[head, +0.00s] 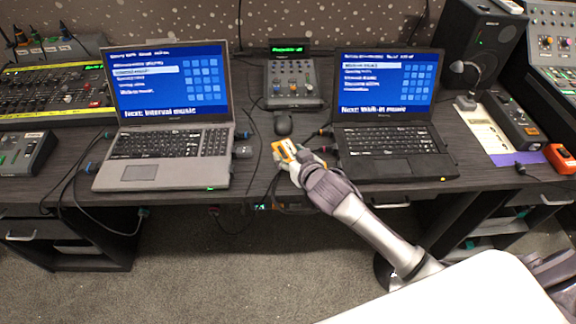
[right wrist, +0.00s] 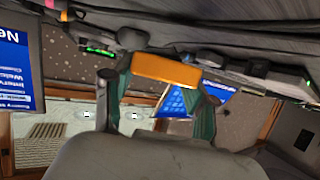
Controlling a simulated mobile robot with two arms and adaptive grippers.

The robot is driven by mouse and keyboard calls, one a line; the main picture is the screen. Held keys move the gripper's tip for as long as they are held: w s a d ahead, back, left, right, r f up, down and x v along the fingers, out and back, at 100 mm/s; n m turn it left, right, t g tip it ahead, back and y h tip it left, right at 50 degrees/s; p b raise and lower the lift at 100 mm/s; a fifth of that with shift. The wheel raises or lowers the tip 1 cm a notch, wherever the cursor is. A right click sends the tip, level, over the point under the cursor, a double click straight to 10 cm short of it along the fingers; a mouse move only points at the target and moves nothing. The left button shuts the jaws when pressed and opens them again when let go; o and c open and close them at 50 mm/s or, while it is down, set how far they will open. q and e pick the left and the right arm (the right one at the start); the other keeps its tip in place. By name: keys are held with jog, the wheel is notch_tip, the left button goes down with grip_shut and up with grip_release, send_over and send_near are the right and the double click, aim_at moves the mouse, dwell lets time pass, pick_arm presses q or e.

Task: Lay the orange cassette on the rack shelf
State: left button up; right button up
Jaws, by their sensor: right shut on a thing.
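The orange cassette (head: 284,149) is at the front of the desk between the two laptops. My right gripper (head: 291,158) is shut on it. In the right wrist view the cassette (right wrist: 166,71) spans the tips of the two fingers (right wrist: 160,88). I cannot tell whether it touches the desk or is held just above it. Dark shelved units stand under the desk at the right (head: 486,226) and left (head: 85,262); I cannot tell which one holds the rack shelf. My left gripper is not in view.
A left laptop (head: 140,173) and a right laptop (head: 400,167) flank my gripper. Cables hang over the front edge. A different orange box (head: 560,158) sits far right. The floor (head: 235,270) in front is clear.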

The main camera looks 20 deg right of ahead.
jog(key=shift+a+f, duration=0.2)
jog(key=shift+a, duration=0.1)
jog(key=shift+s+f, duration=0.1)
jog(key=shift+f, duration=1.9)
jog(key=shift+f, duration=0.1)
jog(key=o, duration=1.2)
jog(key=shift+c, duration=0.2)
